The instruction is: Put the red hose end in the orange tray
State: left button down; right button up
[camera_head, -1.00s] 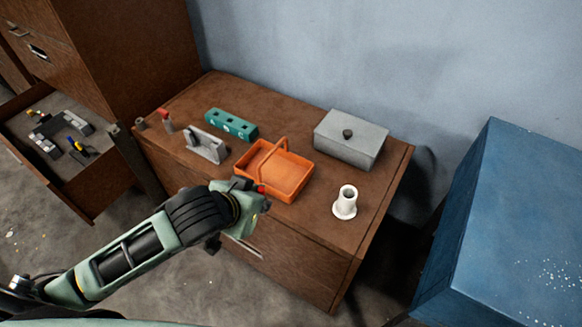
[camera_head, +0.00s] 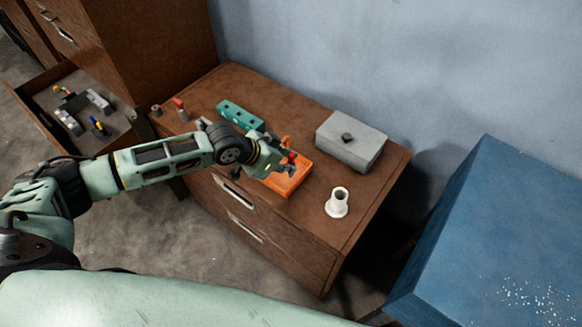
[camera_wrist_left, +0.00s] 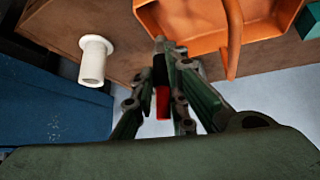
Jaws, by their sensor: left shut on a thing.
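The orange tray (camera_head: 296,184) sits on the brown cabinet top, partly hidden by my left gripper. My left gripper (camera_head: 285,162) is over the tray in the head view. It is shut on the red hose end (camera_head: 292,157), a small red piece. In the left wrist view the red hose end (camera_wrist_left: 162,103) shows red with a dark part, between the fingers of the gripper (camera_wrist_left: 163,72). The orange tray (camera_wrist_left: 190,20) also shows there, with its handle. The height of the piece above the tray floor is hard to tell. My right gripper is not in view.
A white flanged tube (camera_head: 338,203) stands right of the tray, and a grey lidded box (camera_head: 351,141) behind it. A teal block with holes (camera_head: 240,115) and a red-topped piece (camera_head: 180,108) lie to the left. An open drawer (camera_head: 82,112) holds several tools.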

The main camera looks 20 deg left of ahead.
pick_arm(q)
jog(key=shift+w+d+f, duration=0.2)
jog(key=shift+w+f, duration=0.2)
jog(key=shift+w, duration=0.25)
jog(key=shift+w+d+f, duration=0.15)
jog(key=shift+w+f, duration=0.2)
jog(key=shift+w, duration=0.25)
notch_tip(320, 180, down, 3)
jog(key=shift+f+p, duration=0.1)
jog(key=shift+p, duration=0.3)
jog(key=shift+f, duration=0.55)
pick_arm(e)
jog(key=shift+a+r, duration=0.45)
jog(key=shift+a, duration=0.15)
pick_arm(q)
jog(key=c, duration=2.2)
grip_release()
jog(key=o, duration=0.5)
jog(key=shift+c, duration=0.2)
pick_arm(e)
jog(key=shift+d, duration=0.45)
